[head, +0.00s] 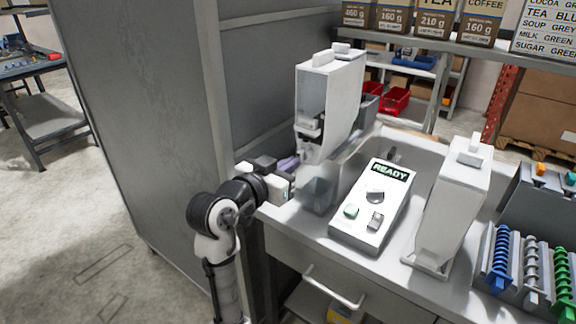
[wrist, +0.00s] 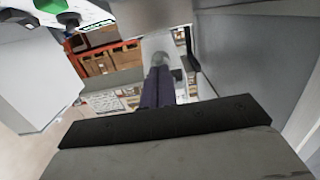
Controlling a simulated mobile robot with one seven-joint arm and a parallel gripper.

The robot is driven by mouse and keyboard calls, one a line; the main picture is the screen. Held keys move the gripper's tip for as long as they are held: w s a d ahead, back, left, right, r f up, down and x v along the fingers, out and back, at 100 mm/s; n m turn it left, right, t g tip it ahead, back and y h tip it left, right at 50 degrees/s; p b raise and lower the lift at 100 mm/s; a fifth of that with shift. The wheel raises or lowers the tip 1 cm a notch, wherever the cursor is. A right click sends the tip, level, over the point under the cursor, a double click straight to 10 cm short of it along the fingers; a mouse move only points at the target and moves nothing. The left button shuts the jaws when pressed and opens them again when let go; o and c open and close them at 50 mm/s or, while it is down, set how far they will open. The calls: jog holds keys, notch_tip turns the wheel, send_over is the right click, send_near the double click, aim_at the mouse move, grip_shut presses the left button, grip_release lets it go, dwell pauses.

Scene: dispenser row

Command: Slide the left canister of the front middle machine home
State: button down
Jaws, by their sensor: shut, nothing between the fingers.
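The front middle machine has a white control panel (head: 375,205) with a lit READY display. Its left canister (head: 333,92) is a tall white box with a lid, left of and behind the panel. The other white canister (head: 455,190) stands upright right of the panel. My gripper (head: 296,162) is at the left side of the machine, low beside the left canister's lower front. In the wrist view its dark purple fingers (wrist: 158,88) are together and empty, with a pale rounded part just beyond their tips. Whether they touch the canister cannot be told.
A tall grey cabinet wall (head: 140,110) stands close on the left of my arm. A rack of blue, grey and green coils (head: 530,260) is at the right. A shelf with labelled boxes (head: 435,22) is behind. The counter has a drawer handle (head: 335,288) at its front.

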aim_at(302, 156)
jog(key=shift+r+x, duration=0.15)
jog(key=shift+x, duration=1)
jog(key=shift+r+x, duration=0.1)
jog(key=shift+x, duration=1.1)
jog(key=shift+d, duration=0.1)
